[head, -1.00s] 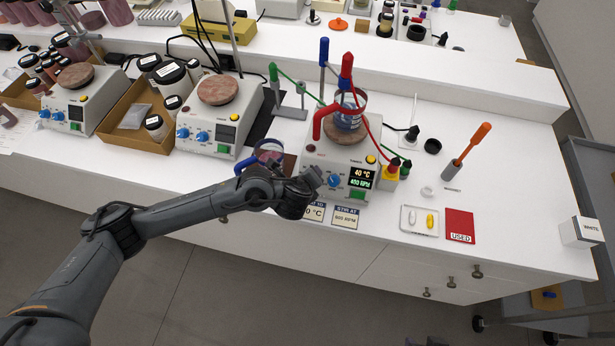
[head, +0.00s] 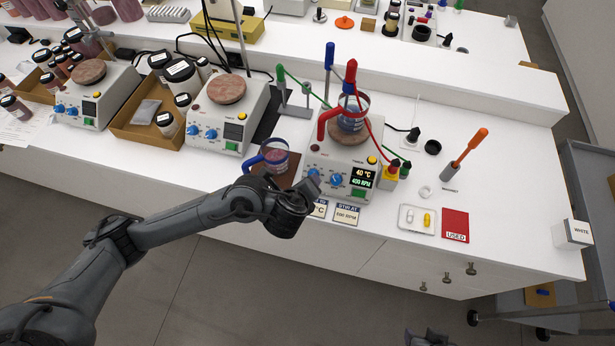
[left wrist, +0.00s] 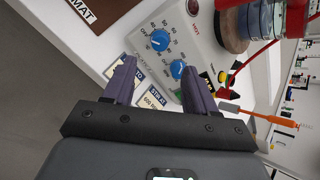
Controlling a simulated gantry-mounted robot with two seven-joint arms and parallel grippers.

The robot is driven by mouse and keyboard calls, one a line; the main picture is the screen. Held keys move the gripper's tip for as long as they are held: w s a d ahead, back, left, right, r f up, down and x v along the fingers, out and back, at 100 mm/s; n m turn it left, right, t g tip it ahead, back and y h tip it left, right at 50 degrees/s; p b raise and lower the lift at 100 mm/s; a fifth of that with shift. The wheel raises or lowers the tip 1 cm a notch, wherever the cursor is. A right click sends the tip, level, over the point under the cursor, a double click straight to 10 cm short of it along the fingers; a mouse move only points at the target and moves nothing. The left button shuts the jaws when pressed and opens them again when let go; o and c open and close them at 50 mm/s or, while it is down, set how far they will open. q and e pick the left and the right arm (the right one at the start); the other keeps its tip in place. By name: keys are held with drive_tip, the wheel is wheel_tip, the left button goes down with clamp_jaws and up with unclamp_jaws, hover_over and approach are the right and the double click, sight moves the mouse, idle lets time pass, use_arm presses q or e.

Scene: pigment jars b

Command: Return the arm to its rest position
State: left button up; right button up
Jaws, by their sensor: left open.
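A blue-handled beaker (head: 273,155) stands on a brown mat left of the hotplate. A red-handled beaker (head: 353,112) is on its plate. A tray with capsules (head: 418,219), a red USED card (head: 455,224) and an orange-handled tool (head: 464,152) lie to the right. The floor in front is clear.

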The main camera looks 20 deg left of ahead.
use_arm(q)
drive_tip(key=shift+s+r, duration=0.4)
drive_tip(key=s+d+f+n+g+h, duration=0.1)
drive_tip(key=s+d+f+n+g, duration=0.25)
drive_tip(key=s, duration=0.55)
drive_tip(key=s+d+f+n+g+h, duration=0.1)
drive_tip(key=s+d+f+n+h, duration=0.2)
drive_tip(key=s+f, duration=0.45)
drive_tip(key=s+a+r+n+y, duration=0.1)
drive_tip(key=s+a+r+n, duration=0.2)
drive_tip(key=a+n, duration=0.4)
drive_tip(key=s+a+r+n+y, duration=0.25)
drive_tip(key=a+n, duration=0.35)
drive_tip(key=n, duration=0.4)
wheel_tip(320, 180, up, 18)
drive_tip(key=p, duration=1.8)
drive_tip(key=shift+w+d+g+h, duration=0.2)
drive_tip(key=shift+d+g+h, duration=0.05)
drive_tip(key=shift+g+h, duration=0.2)
